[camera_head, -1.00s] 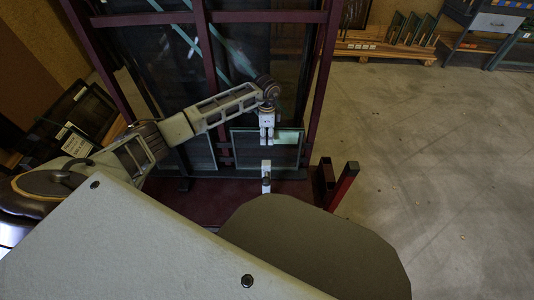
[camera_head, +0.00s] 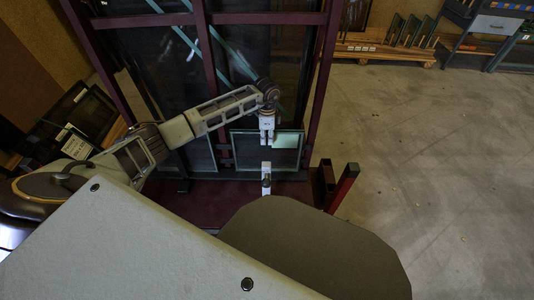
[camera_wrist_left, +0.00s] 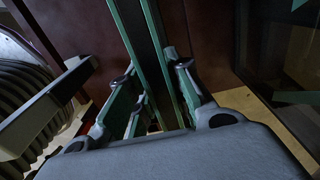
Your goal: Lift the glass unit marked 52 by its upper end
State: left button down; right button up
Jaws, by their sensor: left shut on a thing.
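A small green-edged glass unit (camera_head: 285,151) stands nearly upright at the foot of the dark red rack, in the head view. My left gripper (camera_head: 267,138) is at its upper edge, shut on it from above. In the left wrist view, the green glass edges (camera_wrist_left: 142,35) run between the two fingers of my left gripper (camera_wrist_left: 152,90). No number is readable on the unit, so I cannot confirm the mark 52. My right gripper does not show clearly in any view.
The dark red rack (camera_head: 204,60) holds larger panes behind the unit. A small white piece (camera_head: 266,178) stands at the unit's lower edge. A red post (camera_head: 345,187) rises to its right. Framed panes (camera_head: 95,112) lean at left. The concrete floor (camera_head: 430,170) is clear at right.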

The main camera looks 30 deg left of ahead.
pick_arm(q)
jog(key=shift+w+r, duration=0.1)
jog(key=shift+w+a+r, duration=0.1)
jog(key=shift+w+r, duration=0.05)
dwell(0.3)
jog(key=shift+r, duration=0.15)
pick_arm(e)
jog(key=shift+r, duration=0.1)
pick_arm(q)
jog(key=shift+w+r, duration=0.1)
jog(key=shift+r+p, duration=0.3)
jog(key=shift+r, duration=0.3)
notch_tip(320, 180, up, 16)
jog(key=p, duration=0.5)
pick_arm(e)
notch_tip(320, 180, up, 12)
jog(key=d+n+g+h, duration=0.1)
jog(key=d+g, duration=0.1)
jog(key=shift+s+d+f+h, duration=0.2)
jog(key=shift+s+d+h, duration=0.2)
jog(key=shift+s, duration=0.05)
pick_arm(q)
jog(key=shift+s, duration=0.2)
